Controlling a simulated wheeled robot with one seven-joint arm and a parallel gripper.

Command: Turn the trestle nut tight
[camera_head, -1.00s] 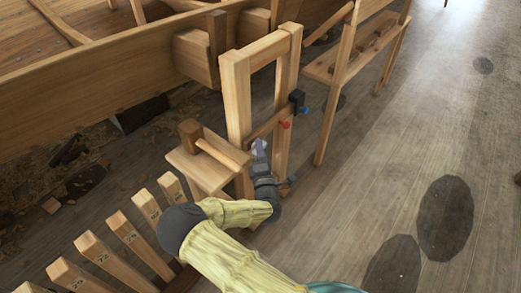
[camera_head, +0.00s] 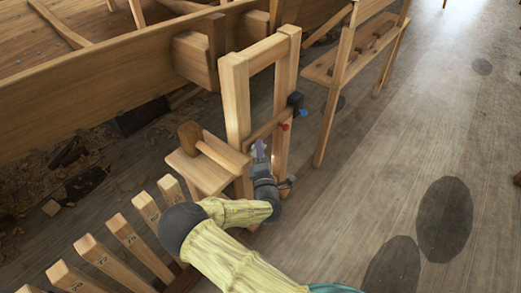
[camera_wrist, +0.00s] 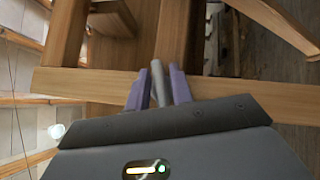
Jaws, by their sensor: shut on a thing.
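The trestle (camera_head: 236,100) is an upright wooden frame with two posts and a low crossbar, beside the hull. My gripper (camera_head: 260,150) reaches the crossbar between the posts in the head view. In the wrist view its two purple fingers (camera_wrist: 158,90) are shut on a grey, rod-like piece (camera_wrist: 157,82), apparently the trestle nut, in front of the wooden bar (camera_wrist: 90,84). The fingers and wrist hide much of this piece. Its turn angle and tightness cannot be told.
A wooden mallet (camera_head: 190,134) lies on a small stand (camera_head: 190,166) left of the trestle. Several numbered wooden pieces (camera_head: 127,233) stand at lower left. A black block (camera_head: 295,100) with red and blue knobs is on the right post.

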